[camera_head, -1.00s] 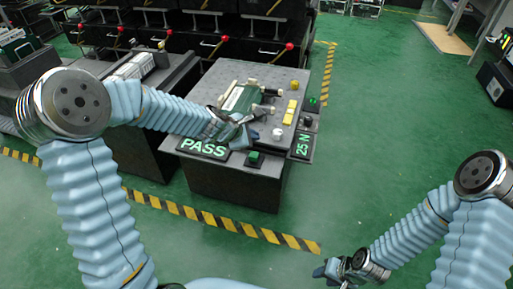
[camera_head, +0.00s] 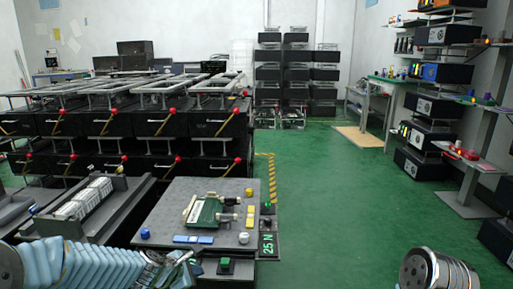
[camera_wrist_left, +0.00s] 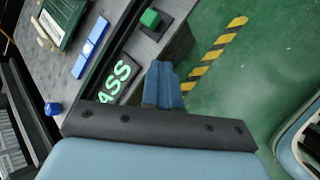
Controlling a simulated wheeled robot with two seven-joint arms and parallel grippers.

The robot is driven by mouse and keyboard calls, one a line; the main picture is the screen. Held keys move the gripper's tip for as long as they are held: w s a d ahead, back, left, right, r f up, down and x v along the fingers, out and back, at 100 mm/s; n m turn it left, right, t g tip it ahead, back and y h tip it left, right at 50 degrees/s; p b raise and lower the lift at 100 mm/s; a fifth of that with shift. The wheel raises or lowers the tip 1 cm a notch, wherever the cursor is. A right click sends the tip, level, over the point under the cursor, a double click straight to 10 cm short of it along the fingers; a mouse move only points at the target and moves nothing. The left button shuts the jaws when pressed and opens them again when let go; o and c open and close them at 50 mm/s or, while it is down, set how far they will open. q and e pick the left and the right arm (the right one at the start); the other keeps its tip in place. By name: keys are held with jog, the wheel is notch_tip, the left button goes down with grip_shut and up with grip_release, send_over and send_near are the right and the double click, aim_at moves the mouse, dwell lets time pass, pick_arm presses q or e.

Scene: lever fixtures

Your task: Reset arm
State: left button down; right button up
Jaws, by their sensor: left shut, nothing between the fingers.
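My left gripper (camera_head: 178,262) is at the front edge of the grey test fixture (camera_head: 160,208), low in the head view. In the left wrist view its blue fingers (camera_wrist_left: 163,86) are together and empty, beside the lit PASS display (camera_wrist_left: 116,82) and apart from the green button (camera_wrist_left: 150,18). The green button also shows in the head view (camera_head: 225,266). A green board (camera_head: 203,212) lies clamped on the fixture top. My right gripper is out of view; only a joint of my right arm shows at lower right.
A 25 N display (camera_head: 268,245) is on the fixture's right side. A bench with white parts (camera_head: 92,200) stands to the left. Black racks with red-knobbed levers (camera_head: 205,122) stand behind. Green floor (camera_head: 345,195) is open to the right, before shelves of devices (camera_head: 435,105).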

pick_arm(q)
jog(key=s+d+f+m+g, duration=0.25)
jog(key=s+f+m, duration=0.75)
jog(key=f, duration=0.6)
jog(key=s+d+f+m+g, duration=0.1)
jog(key=s+f+m+g, duration=0.1)
jog(key=s+f+m, duration=0.3)
jog(key=s+d+f+m+g, duration=0.2)
jog(key=s+f+m, duration=0.3)
jog(key=s, duration=0.8)
jog(key=shift+s+d+f+g, duration=0.15)
jog(key=shift+s+f+g, duration=0.05)
jog(key=shift+g, duration=0.25)
